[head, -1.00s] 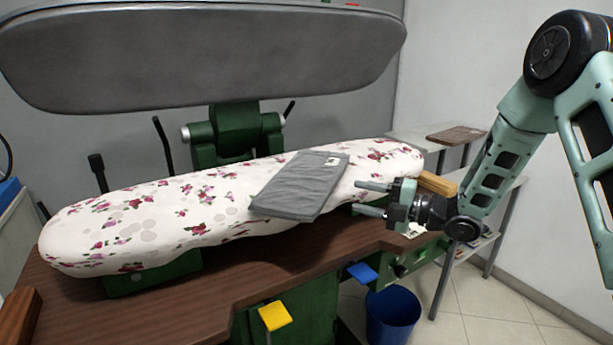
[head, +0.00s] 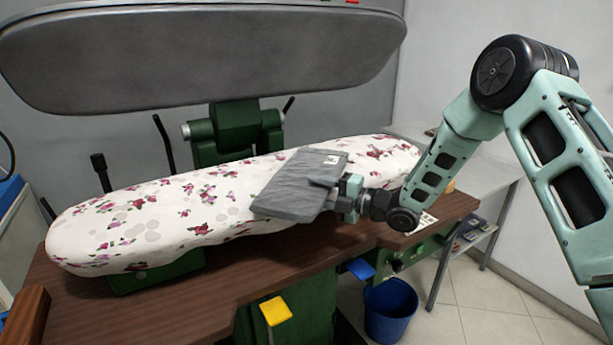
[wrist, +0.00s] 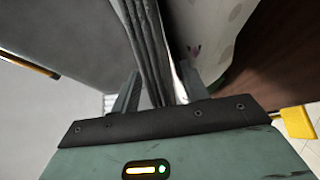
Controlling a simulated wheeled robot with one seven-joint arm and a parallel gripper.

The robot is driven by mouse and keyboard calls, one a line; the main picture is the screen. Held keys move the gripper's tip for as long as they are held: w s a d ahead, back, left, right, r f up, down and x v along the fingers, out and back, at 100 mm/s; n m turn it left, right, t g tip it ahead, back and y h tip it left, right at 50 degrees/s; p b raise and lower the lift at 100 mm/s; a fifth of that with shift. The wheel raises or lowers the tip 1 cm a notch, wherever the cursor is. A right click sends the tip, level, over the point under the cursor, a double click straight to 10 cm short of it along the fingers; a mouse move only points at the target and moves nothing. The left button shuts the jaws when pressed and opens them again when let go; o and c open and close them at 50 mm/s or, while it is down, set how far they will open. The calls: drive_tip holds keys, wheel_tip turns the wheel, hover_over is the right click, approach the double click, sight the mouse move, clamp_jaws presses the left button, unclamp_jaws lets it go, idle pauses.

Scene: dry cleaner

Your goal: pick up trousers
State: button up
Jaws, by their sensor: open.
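The folded grey trousers (head: 291,186) lie across the flowered pressing board (head: 130,215), with one end over its front edge. My gripper (head: 328,194) is at the right front edge of the trousers. In the wrist view, the layered edge of the trousers (wrist: 150,50) runs between the two open fingers (wrist: 153,92). One finger is on each side of the cloth, and the jaws are not closed on it. In the head view my gripper hides a small part of the trousers' right edge.
The grey upper press plate (head: 200,60) hangs raised above the board. Dark levers (head: 103,172) stand behind it. A brown wooden table (head: 230,285) lies beneath. A blue bin (head: 391,310) stands on the floor, and a grey side table (head: 480,175) is at right.

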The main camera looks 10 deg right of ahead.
clamp_jaws()
